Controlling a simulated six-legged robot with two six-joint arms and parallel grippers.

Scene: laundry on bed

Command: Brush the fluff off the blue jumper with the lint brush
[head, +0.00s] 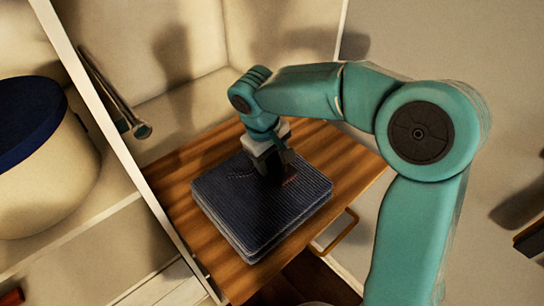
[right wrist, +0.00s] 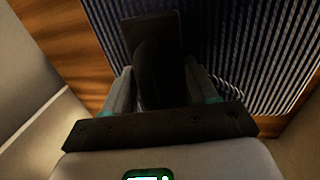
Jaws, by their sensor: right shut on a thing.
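The blue jumper (head: 235,205) lies folded in a neat ribbed stack on a wooden surface. It also fills the upper part of the right wrist view (right wrist: 270,45). My right gripper (head: 270,157) points down over the jumper's right half and is shut on the dark lint brush (right wrist: 153,60). The brush head (head: 288,177) is low at the jumper's top; I cannot tell whether it touches. A few small dark marks show on the jumper left of the gripper; I cannot tell whether they are fluff. My left gripper is not in view.
A pale basket with a dark blue top (head: 28,108) stands at the left. A metal rail (head: 112,90) slants beside the upright panel.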

